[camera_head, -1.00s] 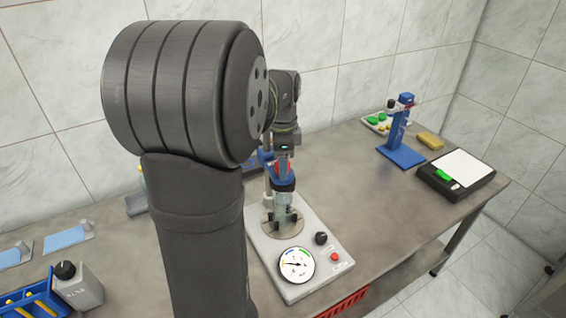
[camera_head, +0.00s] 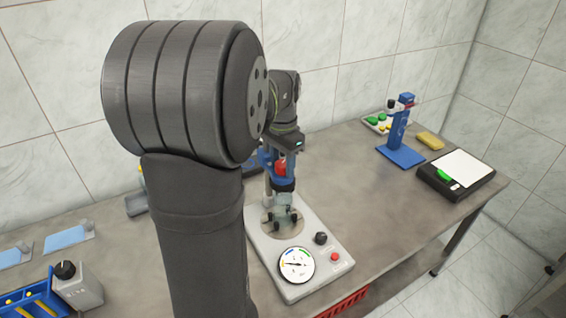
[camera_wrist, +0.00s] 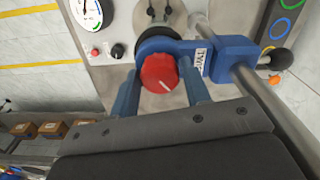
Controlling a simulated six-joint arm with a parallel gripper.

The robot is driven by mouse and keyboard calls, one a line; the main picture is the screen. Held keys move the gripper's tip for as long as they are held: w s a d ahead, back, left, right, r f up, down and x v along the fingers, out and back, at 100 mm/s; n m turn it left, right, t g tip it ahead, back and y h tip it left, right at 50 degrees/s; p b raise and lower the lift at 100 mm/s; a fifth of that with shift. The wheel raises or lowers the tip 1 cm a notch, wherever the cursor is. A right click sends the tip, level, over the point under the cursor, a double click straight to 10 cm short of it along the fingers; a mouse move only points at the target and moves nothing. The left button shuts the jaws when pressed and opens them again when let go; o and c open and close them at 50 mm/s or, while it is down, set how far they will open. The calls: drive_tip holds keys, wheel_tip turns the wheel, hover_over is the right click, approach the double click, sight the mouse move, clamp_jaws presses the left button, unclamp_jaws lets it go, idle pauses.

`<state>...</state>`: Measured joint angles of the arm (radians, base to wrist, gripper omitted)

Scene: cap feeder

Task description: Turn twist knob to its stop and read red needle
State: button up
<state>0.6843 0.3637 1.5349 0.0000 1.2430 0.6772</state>
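The red twist knob (camera_wrist: 160,73) has a white line on its face, pointing to the lower right in the wrist view. It sits in a blue bracket (camera_wrist: 195,47) with a partly hidden label. In the head view the red knob (camera_head: 280,168) shows partly beside the blue parts. My gripper (camera_wrist: 158,72) has its two blue fingers on either side of the knob; whether they press on it is not clear. The round dial (camera_head: 296,264) has yellow, blue and green marks. A needle points left, near the yellow; its colour is too small to tell.
The grey base panel (camera_head: 312,286) carries a black knob (camera_head: 320,238) and a red button (camera_head: 334,257). A blue stand (camera_head: 402,155) and a black-framed white panel (camera_head: 462,172) are at the right. A blue rack (camera_head: 30,300) is at the lower left. The middle-right table is bare.

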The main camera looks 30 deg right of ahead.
sight(282, 163)
drive_tip(key=c, duration=0.6)
drive_tip(key=shift+o, duration=0.2)
drive_tip(key=m, duration=0.4)
drive_tip(key=o, duration=0.6)
drive_tip(key=shift+m, duration=0.3)
drive_tip(key=o, duration=0.5)
drive_tip(key=shift+o, duration=0.2)
drive_tip(key=shift+r, duration=0.15)
drive_tip(key=shift+r, duration=3.35)
